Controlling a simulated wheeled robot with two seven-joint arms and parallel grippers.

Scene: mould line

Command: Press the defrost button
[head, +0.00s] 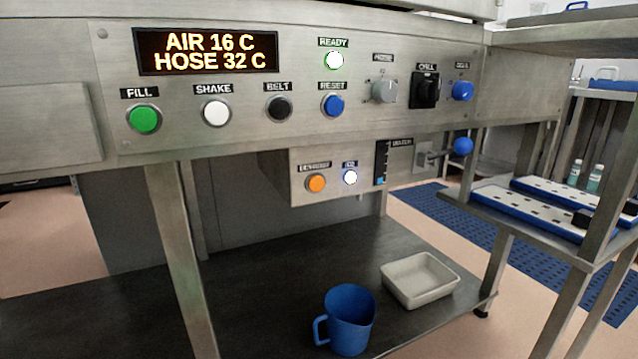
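The orange button (316,183) sits on a small lower metal panel (300,198) under the main control panel. Its label is blurred but looks like it reads DEFROST. To its right is a white lit lamp (350,177) with a small label that I cannot read for certain. Nothing touches or covers the orange button. Neither of my grippers shows in the head view.
The main panel (300,130) carries a display (207,51), a green FILL button (144,119), and white, black and blue buttons. A blue-knobbed lever (463,146) sticks out right of the lower panel. A blue jug (350,318) and white tray (388,292) stand on the dark shelf below.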

